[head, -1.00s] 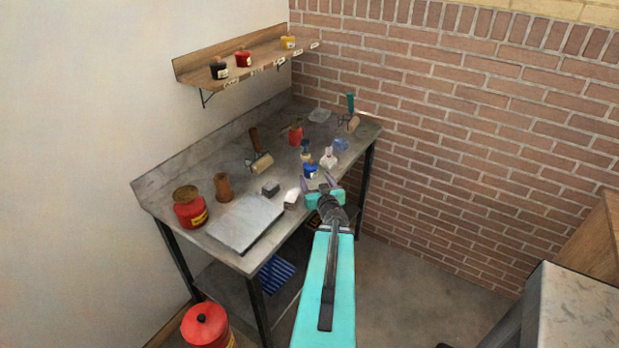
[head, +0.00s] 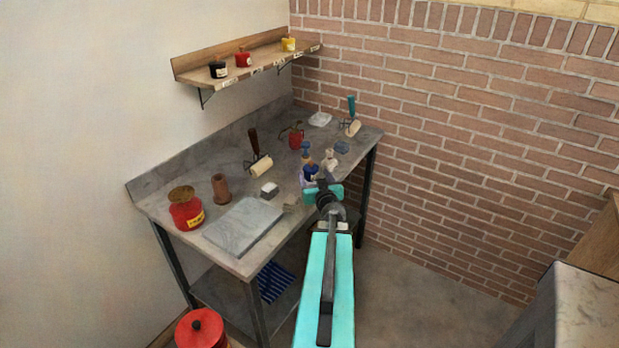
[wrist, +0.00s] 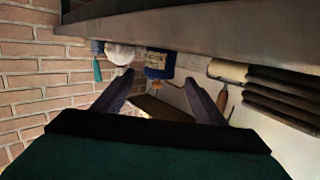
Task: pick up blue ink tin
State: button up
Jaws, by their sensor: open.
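The blue ink tin (head: 310,173) stands on the metal workbench near its right front edge, partly hidden by my gripper in the head view. In the wrist view, which looks upside down, the blue tin (wrist: 160,66) shows a pale label and sits ahead, between the two finger lines. My gripper (head: 318,182) is open, its fingers (wrist: 159,80) pointing toward the tin from the bench's front side. Nothing is between the fingers that I can see gripped. Whether the fingertips reach beside the tin is unclear.
A white bottle (head: 331,160) stands close right of the tin; it also shows in the wrist view (wrist: 120,53). The bench edge (wrist: 200,28) runs close to my gripper.

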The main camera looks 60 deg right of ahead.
aim_at(312, 169)
jog(key=shift+w+d, duration=0.35)
jog(key=shift+d, duration=0.05)
jog(key=shift+w+d+f, duration=0.1)
jog(key=shift+x, duration=2.45)
jog(key=shift+d, duration=0.1)
jog(key=shift+c, duration=0.5)
jog(key=c, duration=1.2)
jog(key=shift+r+p, duration=0.35)
jog(key=shift+p, duration=0.1)
